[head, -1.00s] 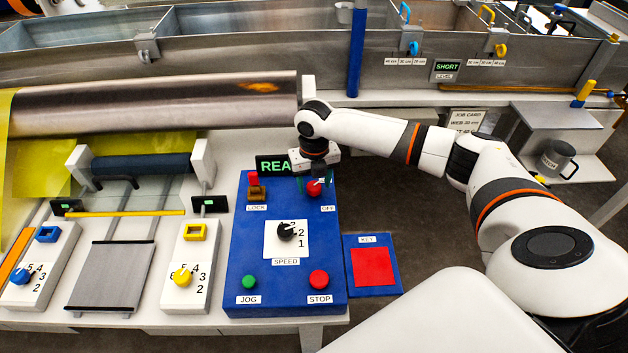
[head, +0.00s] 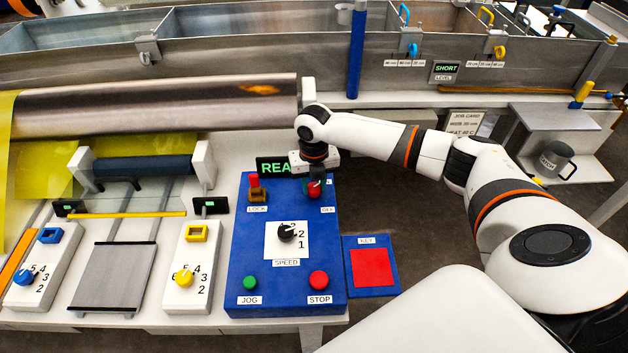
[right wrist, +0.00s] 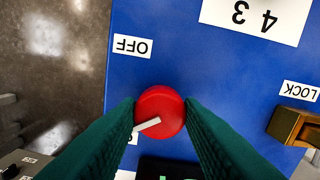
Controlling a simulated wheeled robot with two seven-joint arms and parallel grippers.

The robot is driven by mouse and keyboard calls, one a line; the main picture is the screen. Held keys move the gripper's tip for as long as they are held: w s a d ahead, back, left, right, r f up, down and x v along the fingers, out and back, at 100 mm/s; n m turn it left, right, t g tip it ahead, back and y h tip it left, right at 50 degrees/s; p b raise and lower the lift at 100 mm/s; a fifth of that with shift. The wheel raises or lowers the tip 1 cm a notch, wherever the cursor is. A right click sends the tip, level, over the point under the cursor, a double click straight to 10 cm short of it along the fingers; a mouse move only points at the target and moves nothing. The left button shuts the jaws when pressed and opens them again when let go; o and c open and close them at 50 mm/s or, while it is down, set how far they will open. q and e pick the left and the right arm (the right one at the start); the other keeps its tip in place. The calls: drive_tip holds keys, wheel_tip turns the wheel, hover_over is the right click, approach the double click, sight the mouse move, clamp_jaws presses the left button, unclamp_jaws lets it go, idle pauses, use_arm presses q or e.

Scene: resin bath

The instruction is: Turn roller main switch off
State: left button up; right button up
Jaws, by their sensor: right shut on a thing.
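The roller main switch is a round red knob (head: 314,193) at the top right of the blue control panel (head: 257,240), above the OFF label (head: 328,210). In the right wrist view the red knob (right wrist: 165,102) has a white pointer that slants to the lower left, not onto the OFF label (right wrist: 132,46). Another label below is mostly hidden by a finger. My right gripper (right wrist: 160,112) is shut on the knob, its dark green fingers on either side. My left gripper is not in view.
A red key-like piece over a brass lock (head: 257,193) stands left of the knob. The SPEED dial (head: 286,232), green JOG button (head: 250,282) and red STOP button (head: 319,280) lie below. A green-lettered display (head: 272,167) is behind. A metal roller (head: 160,103) stretches left.

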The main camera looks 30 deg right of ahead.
sight(314, 187)
drive_tip(key=m+p, duration=0.5)
drive_tip(key=shift+r, duration=0.3)
drive_tip(key=m+p, duration=0.2)
drive_tip(key=shift+m, duration=0.4)
drive_tip(key=m+p, duration=0.3)
drive_tip(key=m, duration=0.1)
drive_tip(key=shift+f+m, duration=0.1)
drive_tip(key=shift+m, duration=0.2)
drive_tip(key=m+p, duration=0.3)
drive_tip(key=m, duration=0.1)
drive_tip(key=shift+w+f+m, duration=0.1)
drive_tip(key=shift+m, duration=0.2)
drive_tip(key=o, duration=1)
drive_tip(key=shift+c, duration=0.2)
wheel_tip(314, 187, up, 12)
drive_tip(key=b, duration=0.2)
